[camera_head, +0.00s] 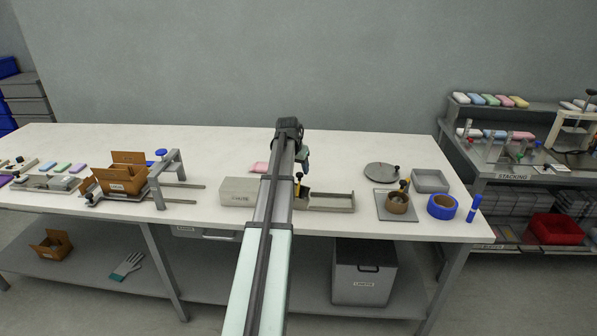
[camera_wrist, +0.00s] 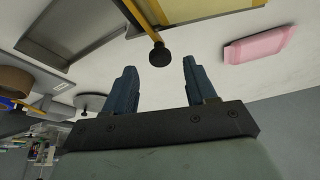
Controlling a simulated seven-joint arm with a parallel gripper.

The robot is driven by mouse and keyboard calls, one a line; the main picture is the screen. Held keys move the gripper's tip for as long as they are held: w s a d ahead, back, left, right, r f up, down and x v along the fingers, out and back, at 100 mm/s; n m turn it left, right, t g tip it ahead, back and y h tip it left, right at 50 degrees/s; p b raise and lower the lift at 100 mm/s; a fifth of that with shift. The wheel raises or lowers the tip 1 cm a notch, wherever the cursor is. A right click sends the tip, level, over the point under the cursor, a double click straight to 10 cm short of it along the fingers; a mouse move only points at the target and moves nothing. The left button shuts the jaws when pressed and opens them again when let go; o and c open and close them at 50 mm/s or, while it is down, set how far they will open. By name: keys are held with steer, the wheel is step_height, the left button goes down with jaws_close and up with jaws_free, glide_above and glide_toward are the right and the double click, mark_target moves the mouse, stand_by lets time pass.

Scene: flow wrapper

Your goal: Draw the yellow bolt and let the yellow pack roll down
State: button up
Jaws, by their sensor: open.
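The yellow bolt (camera_wrist: 141,17) shows in the wrist view as a thin yellow rod ending in a round black knob (camera_wrist: 159,55). The knob lies in line with the gap between the fingertips of my gripper (camera_wrist: 159,68). The fingers are open and I see no contact with the knob. In the head view the bolt (camera_head: 297,189) stands at the grey dispenser (camera_head: 240,191), partly hidden by my arm. A pale yellow surface (camera_wrist: 205,9) shows at the wrist view's top edge; I cannot tell whether it is the yellow pack.
A pink pack (camera_wrist: 258,45) lies on the table beside the dispenser. A long grey tray (camera_head: 331,202) extends right of my arm. The back of the table is clear.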

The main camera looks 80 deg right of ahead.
mark_target(299, 185)
steer(key=shift+x, duration=1.3)
steer(key=shift+c, duration=0.4)
jaws_close()
